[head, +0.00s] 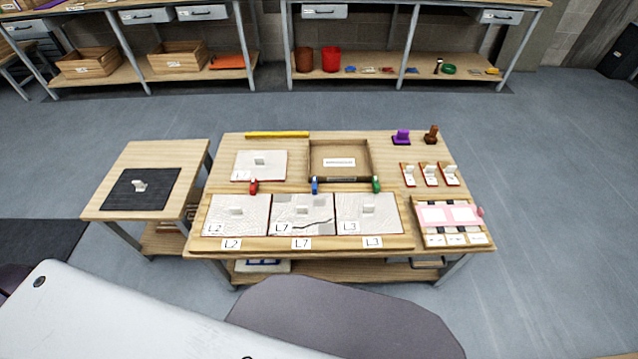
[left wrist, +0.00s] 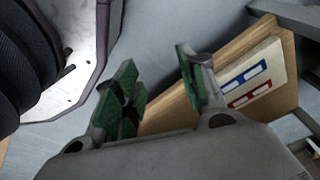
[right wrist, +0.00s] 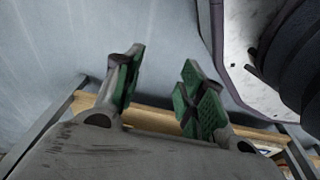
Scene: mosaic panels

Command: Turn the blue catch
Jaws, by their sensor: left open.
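The blue catch (head: 315,185) stands at the top edge of the middle panel, marked L7 (head: 290,207), in the wooden frame on the table. A red catch (head: 253,187) is to its left and a green catch (head: 376,184) to its right. Neither gripper shows in the head view. My left gripper (left wrist: 158,88) is open and empty in its wrist view, with its green-padded fingers apart near the table's lower shelf. My right gripper (right wrist: 163,85) is also open and empty in its wrist view. The catch is in neither wrist view.
A wooden tray (head: 340,146) lies behind the blue catch, with a loose panel (head: 268,158) to its left. Small stamps and a pink-topped rack (head: 455,225) are at the right. A side table with a black mat (head: 118,196) stands left.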

